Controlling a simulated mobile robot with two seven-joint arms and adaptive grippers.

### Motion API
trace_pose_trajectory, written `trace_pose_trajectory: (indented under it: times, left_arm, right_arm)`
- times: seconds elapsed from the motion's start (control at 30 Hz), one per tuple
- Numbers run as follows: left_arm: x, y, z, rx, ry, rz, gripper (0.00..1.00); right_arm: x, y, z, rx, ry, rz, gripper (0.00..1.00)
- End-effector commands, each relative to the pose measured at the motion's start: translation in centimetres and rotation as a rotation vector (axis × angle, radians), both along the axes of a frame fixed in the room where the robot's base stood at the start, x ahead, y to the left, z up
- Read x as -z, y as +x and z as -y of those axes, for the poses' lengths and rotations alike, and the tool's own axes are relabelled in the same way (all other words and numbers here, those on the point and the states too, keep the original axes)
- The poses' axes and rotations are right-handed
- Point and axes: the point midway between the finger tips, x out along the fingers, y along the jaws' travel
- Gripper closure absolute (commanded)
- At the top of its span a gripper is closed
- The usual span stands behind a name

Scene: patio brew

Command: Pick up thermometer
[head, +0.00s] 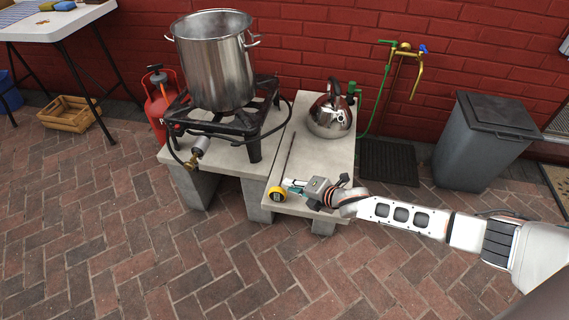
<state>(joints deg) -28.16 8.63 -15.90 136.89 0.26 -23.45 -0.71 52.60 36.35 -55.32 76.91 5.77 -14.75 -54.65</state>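The thermometer has a round yellow dial (277,194) and a long thin dark stem. It is by the front left edge of the lower concrete bench (318,167), with the stem pointing toward the back. My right gripper (289,186) reaches in from the right, low over the bench front, its fingertips at or right beside the dial. The fingers are small here, so I cannot tell whether they are open, shut or touching the thermometer. My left gripper is not in view.
A steel kettle (330,117) stands at the back of the same bench. To the left, a big steel pot (214,62) sits on a black burner (240,122), with a hose running to a red gas bottle (158,105). A grey bin (483,145) stands right.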

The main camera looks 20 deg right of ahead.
Motion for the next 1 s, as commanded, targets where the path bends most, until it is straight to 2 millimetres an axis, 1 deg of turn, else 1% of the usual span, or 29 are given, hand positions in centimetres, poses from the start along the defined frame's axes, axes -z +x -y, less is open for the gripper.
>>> trace_pose_trajectory:
  times: [0.03,0.13,0.27,0.4,0.63,0.67,0.7,1.0]
  left_arm:
    - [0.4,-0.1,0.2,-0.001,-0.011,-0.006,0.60]
    - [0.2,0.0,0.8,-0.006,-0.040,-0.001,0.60]
    - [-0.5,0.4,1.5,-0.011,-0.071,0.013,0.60]
    - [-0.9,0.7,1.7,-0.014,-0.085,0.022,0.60]
    - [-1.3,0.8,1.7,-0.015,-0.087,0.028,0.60]
    - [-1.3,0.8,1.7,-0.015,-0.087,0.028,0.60]
    - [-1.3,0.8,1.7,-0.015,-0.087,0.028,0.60]
    - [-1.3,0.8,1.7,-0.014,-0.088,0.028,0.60]
  right_arm:
    - [1.1,0.2,-0.3,0.001,0.002,-0.008,0.85]
    - [2.3,1.1,-0.9,0.001,0.003,-0.012,0.85]
    - [3.0,2.5,-1.4,0.002,0.003,-0.011,0.85]
    - [3.0,3.4,-1.7,0.001,0.001,-0.005,0.85]
    - [2.6,3.6,-1.7,0.001,0.002,-0.001,0.85]
    - [2.6,3.6,-1.7,0.001,0.002,-0.001,0.90]
    - [2.6,3.6,-1.7,0.001,0.002,-0.001,1.00]
    - [2.7,3.5,-1.7,0.001,0.001,-0.003,1.00]
